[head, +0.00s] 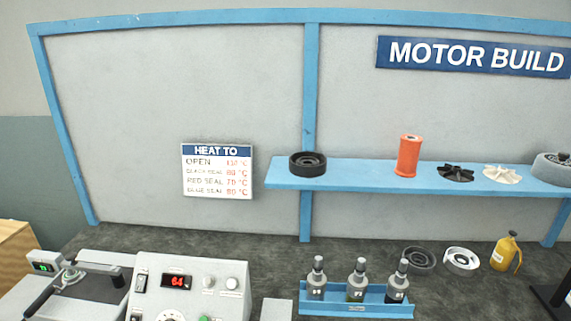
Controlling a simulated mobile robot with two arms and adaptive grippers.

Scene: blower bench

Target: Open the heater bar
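What looks like the heater bar (72,280) is at the lower left. It is a grey metal unit with a black handle, cut off by the bottom edge. I cannot tell whether it is open or shut. Beside it on the right is a light grey control box (212,290) with switches, knobs, a green button and a red display (176,282) that seems to read 64. A small box with a green display (44,266) is at its left. A HEAT TO sign (217,171) lists temperatures for OPEN and black, red and blue seals. Neither gripper is in view.
A blue shelf (350,175) above bears an orange spool (408,156) and motor parts. The bench behind the control box is clear.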

